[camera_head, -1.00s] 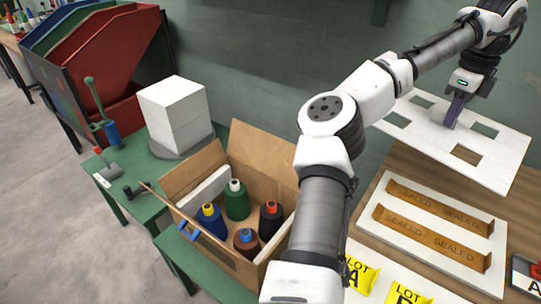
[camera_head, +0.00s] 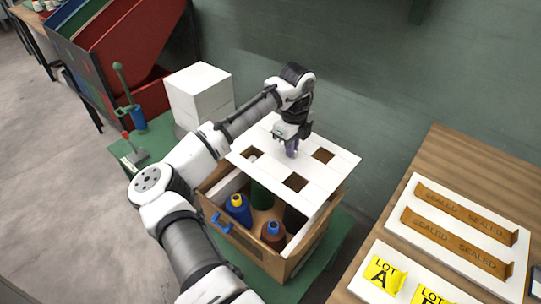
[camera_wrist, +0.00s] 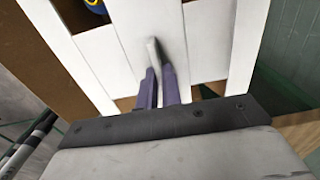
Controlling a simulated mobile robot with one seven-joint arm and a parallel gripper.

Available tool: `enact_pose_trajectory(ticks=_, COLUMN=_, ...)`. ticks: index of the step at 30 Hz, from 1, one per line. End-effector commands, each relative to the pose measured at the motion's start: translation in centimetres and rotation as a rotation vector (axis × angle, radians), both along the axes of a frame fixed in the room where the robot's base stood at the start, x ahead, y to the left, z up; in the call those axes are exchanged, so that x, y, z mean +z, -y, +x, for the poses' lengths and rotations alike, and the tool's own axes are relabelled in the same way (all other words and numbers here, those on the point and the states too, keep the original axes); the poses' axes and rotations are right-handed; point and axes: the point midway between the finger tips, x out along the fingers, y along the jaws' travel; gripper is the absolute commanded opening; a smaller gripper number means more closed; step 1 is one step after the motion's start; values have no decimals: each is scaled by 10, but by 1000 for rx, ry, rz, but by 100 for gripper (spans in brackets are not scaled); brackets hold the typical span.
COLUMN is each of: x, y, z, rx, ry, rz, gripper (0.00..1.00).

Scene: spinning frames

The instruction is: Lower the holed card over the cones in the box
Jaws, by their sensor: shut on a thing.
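The holed card (camera_head: 328,158) is a white sheet with square openings, held over the cardboard box (camera_head: 273,258). My gripper (camera_head: 291,152) is shut on a raised grip near the card's middle; the wrist view shows the purple fingers (camera_wrist: 159,85) closed on it. In the box stand a blue cone with a yellow top (camera_head: 238,210) and a dark red cone with a blue top (camera_head: 272,236). A green cone (camera_head: 262,195) and a dark cone (camera_head: 294,217) are partly hidden under the card. The card is above the cones, its exact height unclear.
A white block (camera_head: 200,95) stands behind the box at left. A wooden table (camera_head: 455,160) at right holds a white tray with sealed strips (camera_head: 450,232) and yellow lot labels (camera_head: 384,274). A green wall rises behind the box.

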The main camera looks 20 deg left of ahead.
Motion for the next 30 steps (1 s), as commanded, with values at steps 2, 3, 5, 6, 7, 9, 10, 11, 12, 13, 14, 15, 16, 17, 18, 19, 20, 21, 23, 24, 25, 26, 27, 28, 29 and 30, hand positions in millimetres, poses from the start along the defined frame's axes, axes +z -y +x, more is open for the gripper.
enact_pose_trajectory(ticks=2, x=-8, y=-20, z=-18, rx=15, ry=-1, rz=-3, gripper=0)
enact_pose_trajectory(ticks=3, x=-12, y=-28, z=-24, rx=20, ry=-1, rz=-2, gripper=0)
enact_pose_trajectory(ticks=5, x=-18, y=-36, z=-33, rx=25, ry=0, rz=-2, gripper=0)
enact_pose_trajectory(ticks=6, x=-20, y=-40, z=-37, rx=26, ry=0, rz=-2, gripper=0)
enact_pose_trajectory(ticks=7, x=-22, y=-42, z=-40, rx=28, ry=1, rz=-1, gripper=0)
enact_pose_trajectory(ticks=9, x=-26, y=-46, z=-44, rx=30, ry=0, rz=-1, gripper=0)
enact_pose_trajectory(ticks=10, x=-27, y=-47, z=-45, rx=31, ry=0, rz=0, gripper=0)
enact_pose_trajectory(ticks=11, x=-28, y=-47, z=-46, rx=31, ry=0, rz=0, gripper=0)
enact_pose_trajectory(ticks=12, x=-30, y=-48, z=-46, rx=32, ry=0, rz=0, gripper=0)
enact_pose_trajectory(ticks=13, x=-32, y=-48, z=-46, rx=31, ry=0, rz=1, gripper=0)
enact_pose_trajectory(ticks=14, x=-33, y=-48, z=-46, rx=31, ry=-1, rz=1, gripper=0)
enact_pose_trajectory(ticks=15, x=-36, y=-48, z=-46, rx=31, ry=-1, rz=1, gripper=0)
enact_pose_trajectory(ticks=16, x=-38, y=-48, z=-46, rx=31, ry=-1, rz=1, gripper=0)
enact_pose_trajectory(ticks=17, x=-40, y=-48, z=-46, rx=32, ry=-1, rz=1, gripper=0)
enact_pose_trajectory(ticks=18, x=-44, y=-48, z=-46, rx=32, ry=-1, rz=1, gripper=0)
enact_pose_trajectory(ticks=19, x=-47, y=-48, z=-46, rx=32, ry=-1, rz=1, gripper=0)
enact_pose_trajectory(ticks=20, x=-50, y=-48, z=-46, rx=32, ry=-1, rz=1, gripper=0)
enact_pose_trajectory(ticks=21, x=-53, y=-48, z=-46, rx=32, ry=-1, rz=1, gripper=0)
enact_pose_trajectory(ticks=23, x=-58, y=-48, z=-46, rx=32, ry=-1, rz=1, gripper=0)
enact_pose_trajectory(ticks=24, x=-61, y=-48, z=-46, rx=32, ry=-1, rz=1, gripper=0)
enact_pose_trajectory(ticks=25, x=-63, y=-48, z=-46, rx=32, ry=0, rz=2, gripper=0)
enact_pose_trajectory(ticks=26, x=-64, y=-48, z=-46, rx=32, ry=0, rz=2, gripper=0)
enact_pose_trajectory(ticks=27, x=-65, y=-48, z=-45, rx=32, ry=-1, rz=1, gripper=0)
enact_pose_trajectory(ticks=28, x=-65, y=-48, z=-45, rx=32, ry=-1, rz=1, gripper=0)
enact_pose_trajectory(ticks=29, x=-65, y=-48, z=-45, rx=32, ry=0, rz=1, gripper=0)
enact_pose_trajectory(ticks=30, x=-65, y=-48, z=-45, rx=33, ry=0, rz=1, gripper=0)
